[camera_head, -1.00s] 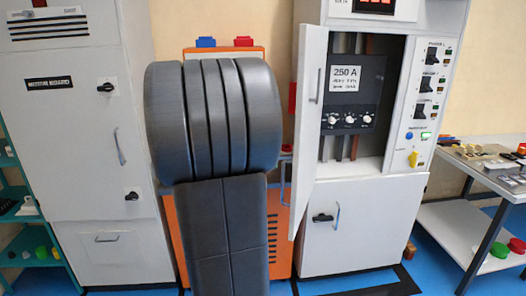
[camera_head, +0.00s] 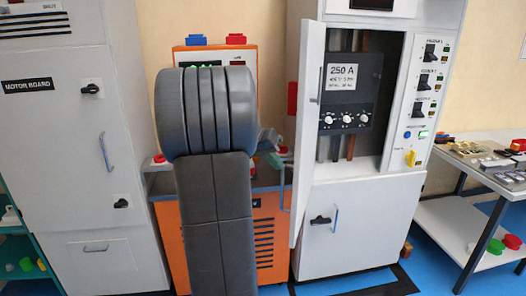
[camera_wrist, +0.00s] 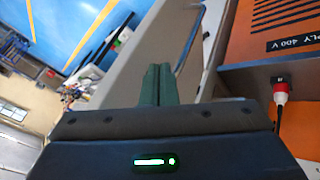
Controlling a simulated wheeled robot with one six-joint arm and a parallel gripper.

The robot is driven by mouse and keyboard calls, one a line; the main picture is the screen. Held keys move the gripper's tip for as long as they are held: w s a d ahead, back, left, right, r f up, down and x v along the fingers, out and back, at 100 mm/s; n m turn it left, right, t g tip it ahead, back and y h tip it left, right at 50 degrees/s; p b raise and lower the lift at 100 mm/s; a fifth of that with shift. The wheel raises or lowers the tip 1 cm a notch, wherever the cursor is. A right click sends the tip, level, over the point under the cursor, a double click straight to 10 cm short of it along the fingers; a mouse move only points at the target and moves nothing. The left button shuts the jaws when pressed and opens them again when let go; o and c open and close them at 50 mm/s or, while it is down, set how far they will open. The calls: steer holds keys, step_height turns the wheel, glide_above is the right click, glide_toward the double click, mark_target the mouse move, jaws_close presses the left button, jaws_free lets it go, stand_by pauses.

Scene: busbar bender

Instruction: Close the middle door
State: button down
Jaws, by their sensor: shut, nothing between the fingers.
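The middle door (camera_head: 308,140) is a pale panel hinged at the left side of the white cabinet's upper bay. It stands open toward me, with a handle on its face. The bay behind it shows a dark 250 A breaker (camera_head: 347,95). My gripper (camera_head: 272,143) shows just left of the door, partly hidden by my arm. In the wrist view its green fingers (camera_wrist: 156,85) are together and empty, in front of a large pale panel (camera_wrist: 128,62) that looks like the door. Whether they touch it is unclear.
An orange machine (camera_head: 265,225) with a grey top stands left of the door. A grey cabinet labelled Motor Board (camera_head: 60,150) is farther left. A table with parts (camera_head: 485,160) stands at right. Blue floor is open in front.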

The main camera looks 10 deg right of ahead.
steer(key=shift+s+d+r, duration=0.1)
steer(key=shift+s+d, duration=0.25)
steer(key=shift+d, duration=0.25)
steer(key=shift+s+d, duration=0.35)
steer(key=shift+d, duration=0.25)
